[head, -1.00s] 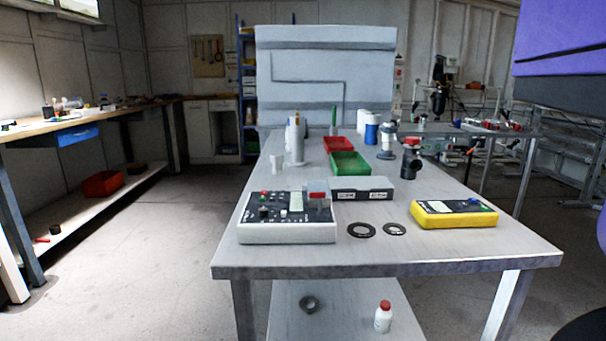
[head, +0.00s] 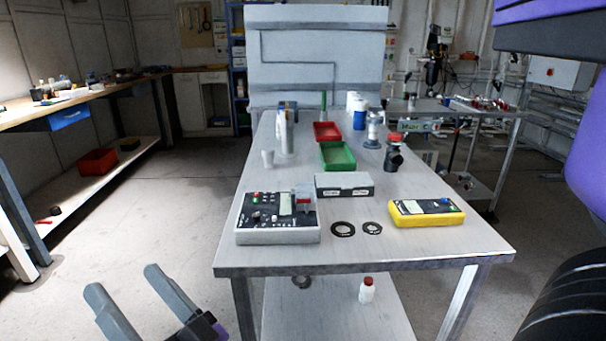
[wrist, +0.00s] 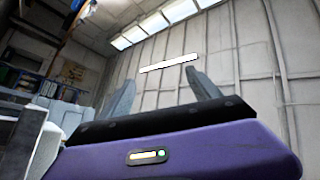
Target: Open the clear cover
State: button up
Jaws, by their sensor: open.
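A white control box (head: 277,217) with a dark panel stands at the front left of the grey table. It carries small red and green buttons, a knob and a pale display. A small clear cover (head: 304,197) with red under it is at the panel's upper right; it looks shut, but it is small. My gripper (head: 128,286) is open and empty, low in the head view, left of the table and apart from the box. The wrist view shows both fingers (wrist: 164,95) spread, pointing up at the wall and windows.
The table (head: 370,252) also holds a grey box (head: 344,186), two black rings (head: 343,229), a yellow meter (head: 427,212), green (head: 338,156) and red trays. A white bottle (head: 367,290) stands on the lower shelf. The floor left of the table is clear.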

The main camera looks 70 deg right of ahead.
jog(key=w+a+r+n+g+y+p, duration=0.1)
jog(key=w+a+r+n+y+p, duration=0.1)
jog(key=w+r+n+y+p, duration=0.5)
jog(key=w+a+r+n+g+y+p, duration=0.1)
jog(key=w+a+r+g+y+p, duration=0.2)
jog(key=r, duration=0.8)
jog(key=w+a+r+n+y+p, duration=0.1)
jog(key=w+r+n+y+p, duration=0.3)
jog(key=w+r+y, duration=0.45)
jog(key=s+d+f+m+g+h+p, duration=0.2)
jog(key=d+f+g+h+p, duration=0.35)
jog(key=d+f+g, duration=0.35)
jog(key=m+g+h+p, duration=0.4)
jog(key=m+g+h, duration=0.3)
jog(key=m+g, duration=0.5)
send_over(304, 191)
notch_tip(304, 191, down, 9)
jog(key=m+t, duration=0.2)
jog(key=shift+f, duration=0.55)
notch_tip(304, 191, down, 7)
jog(key=shift+r, duration=0.2)
